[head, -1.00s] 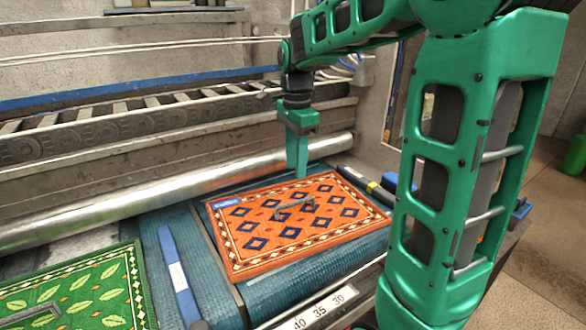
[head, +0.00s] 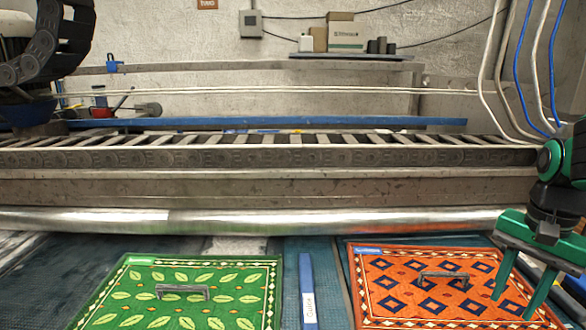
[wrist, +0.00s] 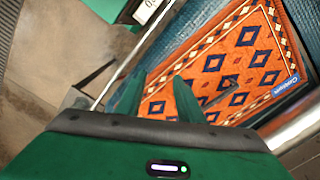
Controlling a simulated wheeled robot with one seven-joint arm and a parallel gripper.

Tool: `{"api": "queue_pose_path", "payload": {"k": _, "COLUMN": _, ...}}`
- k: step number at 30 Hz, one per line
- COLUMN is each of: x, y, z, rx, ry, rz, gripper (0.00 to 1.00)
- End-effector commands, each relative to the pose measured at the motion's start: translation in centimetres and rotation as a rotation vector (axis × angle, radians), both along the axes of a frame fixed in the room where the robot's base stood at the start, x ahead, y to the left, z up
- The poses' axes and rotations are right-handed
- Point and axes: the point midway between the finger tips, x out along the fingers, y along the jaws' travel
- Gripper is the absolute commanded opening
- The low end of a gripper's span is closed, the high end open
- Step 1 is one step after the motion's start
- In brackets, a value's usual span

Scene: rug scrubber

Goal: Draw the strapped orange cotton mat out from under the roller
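The orange mat (head: 378,310) with blue diamonds and a white-dotted border lies flat on the blue belt at the front right in the head view. A dark strap handle (head: 443,277) stands on its middle. Its far edge shows just in front of the shiny roller (head: 240,221). My gripper (head: 513,302) is open and empty over the mat's right part, its two fingers apart and pointing down. In the wrist view, the fingers (wrist: 156,100) are apart beside the orange mat (wrist: 215,62); the handle there is partly visible.
A green leaf-patterned mat (head: 228,318) with a grey handle lies to the left. A blue labelled strip (head: 306,275) lies between the mats. Behind the roller is a slatted metal frame (head: 250,150). Cables hang at the right.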

Motion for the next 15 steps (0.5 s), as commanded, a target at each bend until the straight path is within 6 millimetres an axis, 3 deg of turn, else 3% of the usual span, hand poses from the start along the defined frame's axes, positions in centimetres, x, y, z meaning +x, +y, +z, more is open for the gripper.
{"api": "queue_pose_path", "payload": {"k": 1, "x": -1.9, "y": 0.0, "z": -0.6, "rx": 0.001, "ry": -0.004, "rz": 0.067, "gripper": 0.34}}
{"api": "queue_pose_path", "payload": {"k": 6, "x": -6.8, "y": 0.2, "z": -2.7, "rx": 0.0, "ry": -0.003, "rz": 0.3, "gripper": 0.34}}
{"api": "queue_pose_path", "payload": {"k": 10, "x": -9.0, "y": 0.4, "z": -3.8, "rx": -0.002, "ry": -0.004, "rz": 0.411, "gripper": 0.34}}
{"api": "queue_pose_path", "payload": {"k": 15, "x": -9.9, "y": 0.2, "z": -4.3, "rx": -0.002, "ry": -0.002, "rz": 0.463, "gripper": 0.34}}
